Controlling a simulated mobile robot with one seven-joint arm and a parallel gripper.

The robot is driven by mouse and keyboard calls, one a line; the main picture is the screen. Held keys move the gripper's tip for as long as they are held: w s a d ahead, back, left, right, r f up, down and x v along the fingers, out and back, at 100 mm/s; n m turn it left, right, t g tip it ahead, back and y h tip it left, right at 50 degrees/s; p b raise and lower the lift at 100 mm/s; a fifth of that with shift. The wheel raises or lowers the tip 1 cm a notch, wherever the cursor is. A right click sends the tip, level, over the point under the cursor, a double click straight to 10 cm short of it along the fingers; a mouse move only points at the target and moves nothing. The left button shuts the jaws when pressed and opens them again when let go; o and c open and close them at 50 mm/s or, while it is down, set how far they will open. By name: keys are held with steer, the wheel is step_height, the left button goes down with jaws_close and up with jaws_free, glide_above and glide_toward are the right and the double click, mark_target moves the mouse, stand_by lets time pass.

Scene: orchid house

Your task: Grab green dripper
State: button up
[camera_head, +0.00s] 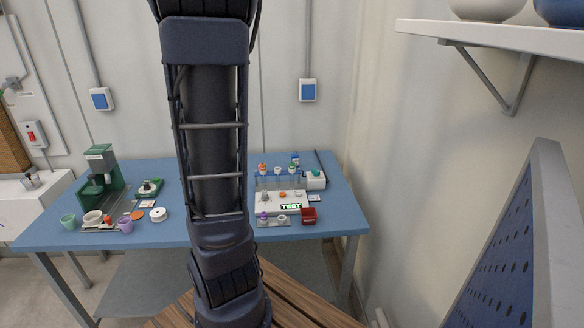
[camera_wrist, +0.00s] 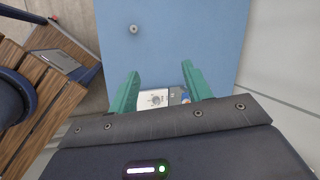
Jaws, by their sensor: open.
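My gripper (camera_wrist: 162,68) shows in the wrist view with its two green fingers apart and nothing held between them. It is above the blue table (camera_wrist: 175,30). Beyond the fingers is a white object with a round grey part (camera_wrist: 155,98), partly hidden by the gripper body. In the head view, a green-topped item (camera_head: 292,168) stands in a rack at the back right of the table. I cannot tell which of these is the green dripper. My arm hides the middle of the table.
A white device with a lit TEST display (camera_head: 291,207) and a dark red box (camera_head: 309,215) are on the table's right half. A green machine (camera_head: 101,170) and several cups are on the left. A wooden slatted surface (camera_head: 300,295) is in front. A blue perforated panel (camera_head: 530,250) rises at right.

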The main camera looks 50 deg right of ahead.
steer(key=d+f+m, duration=0.3)
steer(key=d+m, duration=0.3)
steer(key=d, duration=0.2)
steer(key=m+g+h, duration=0.2)
steer(key=m+h, duration=0.2)
steer(key=m, duration=1.3)
glide_toward(292, 163)
steer(key=shift+w+a+x, duration=0.1)
steer(key=shift+x, duration=0.95)
steer(key=shift+w+a+x, duration=0.1)
steer(key=shift+w+x, duration=0.05)
steer(key=shift+x, duration=1.95)
steer(key=shift+s+x, duration=0.2)
steer(key=shift+x, duration=1.3)
steer(key=shift+d, duration=0.15)
steer(key=shift+c, duration=0.3)
steer(key=c, duration=1)
